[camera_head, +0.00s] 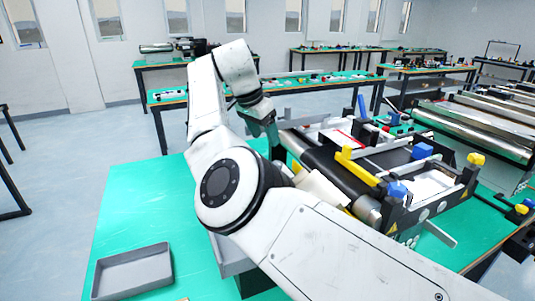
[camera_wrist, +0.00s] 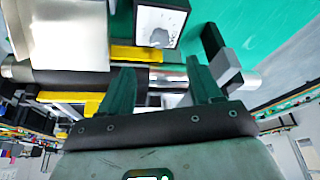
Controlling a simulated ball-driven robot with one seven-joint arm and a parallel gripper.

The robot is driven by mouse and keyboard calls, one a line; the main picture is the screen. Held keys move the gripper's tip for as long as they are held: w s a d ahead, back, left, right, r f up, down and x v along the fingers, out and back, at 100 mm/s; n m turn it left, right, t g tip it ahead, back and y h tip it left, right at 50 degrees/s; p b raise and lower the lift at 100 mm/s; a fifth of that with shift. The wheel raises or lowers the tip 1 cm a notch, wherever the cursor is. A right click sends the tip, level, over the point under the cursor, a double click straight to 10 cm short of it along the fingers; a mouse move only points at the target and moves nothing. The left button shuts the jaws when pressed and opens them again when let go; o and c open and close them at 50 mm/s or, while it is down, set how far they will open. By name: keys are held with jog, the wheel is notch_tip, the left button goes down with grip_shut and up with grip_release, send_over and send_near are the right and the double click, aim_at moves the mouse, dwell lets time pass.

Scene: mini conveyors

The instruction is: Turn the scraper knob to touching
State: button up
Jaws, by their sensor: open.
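A mini conveyor (camera_head: 335,178) with a dark belt and metal rollers stands on the green table. Several blue and yellow knobs and handles show on it, such as a blue knob (camera_head: 397,189) and a yellow knob (camera_head: 476,159). I cannot tell which part is the scraper knob. My gripper (camera_wrist: 161,78) has its two green fingers apart, over a metal roller (camera_wrist: 168,77) and a yellow bar (camera_wrist: 135,53). A grey block on a black lever (camera_wrist: 222,62) is just right of the right finger. In the head view my arm hides much of the conveyor's left end.
A grey tray (camera_head: 168,270) lies on the green table (camera_head: 135,205) at the front left, with bare tabletop behind it. Another conveyor with large rollers (camera_head: 475,130) stands at the right. More benches with small parts stand behind.

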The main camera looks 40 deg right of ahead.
aim_at(276, 163)
jog(key=p+x, duration=0.1)
jog(key=x, duration=0.9)
jog(key=shift+d+f, duration=0.1)
jog(key=shift+f, duration=0.25)
jog(key=shift+c, duration=0.5)
jog(key=c, duration=0.9)
jog(key=shift+c, duration=0.2)
jog(key=shift+r+n+p, duration=0.1)
jog(key=shift+n+p, duration=0.2)
jog(key=shift+p, duration=0.05)
